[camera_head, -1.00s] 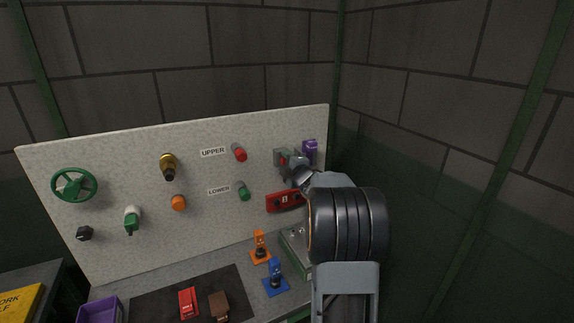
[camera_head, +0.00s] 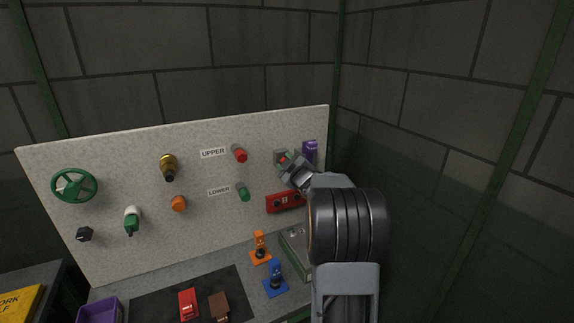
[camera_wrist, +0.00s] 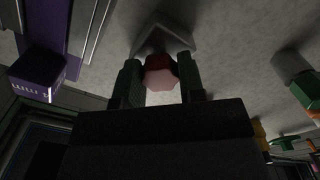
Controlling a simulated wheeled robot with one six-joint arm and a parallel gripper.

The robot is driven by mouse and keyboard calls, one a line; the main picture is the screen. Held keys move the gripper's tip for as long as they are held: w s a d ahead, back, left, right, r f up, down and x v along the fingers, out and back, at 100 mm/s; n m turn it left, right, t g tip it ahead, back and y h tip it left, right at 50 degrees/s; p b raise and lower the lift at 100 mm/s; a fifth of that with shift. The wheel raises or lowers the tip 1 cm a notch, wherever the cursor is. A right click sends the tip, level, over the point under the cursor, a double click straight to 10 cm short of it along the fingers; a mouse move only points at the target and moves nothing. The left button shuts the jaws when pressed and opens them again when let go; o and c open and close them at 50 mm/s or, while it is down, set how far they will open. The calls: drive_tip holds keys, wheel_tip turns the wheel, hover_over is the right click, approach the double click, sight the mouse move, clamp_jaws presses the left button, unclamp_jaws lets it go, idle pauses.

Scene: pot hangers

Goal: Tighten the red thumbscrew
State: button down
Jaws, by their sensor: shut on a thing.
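The red thumbscrew (camera_wrist: 160,74) sits in a grey, angular mount (camera_wrist: 163,38) on the board, in the middle of the wrist view. My gripper (camera_wrist: 160,80) has one dark finger on each side of it and is shut on it. In the head view my gripper (camera_head: 288,163) reaches the upper right of the speckled board (camera_head: 110,160). There only a small red part of the thumbscrew (camera_head: 282,160) shows, and my gripper hides much of the mount.
A purple fixture (camera_head: 310,148) stands close to the right of my gripper. A red box (camera_head: 285,203) is mounted just below. Red (camera_head: 239,153) and green (camera_head: 243,191) knobs are to the left. Orange (camera_head: 259,248) and blue (camera_head: 274,279) stands are on the bench.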

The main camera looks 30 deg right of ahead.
drive_tip(key=m, duration=1.1)
drive_tip(key=c, duration=0.7)
unclamp_jaws()
drive_tip(key=shift+s, duration=0.1)
drive_tip(key=shift+s+a, duration=0.15)
drive_tip(key=shift+s, duration=1.05)
drive_tip(key=shift+s+a, duration=0.15)
drive_tip(key=shift+s, duration=1)
drive_tip(key=shift+s, duration=0.1)
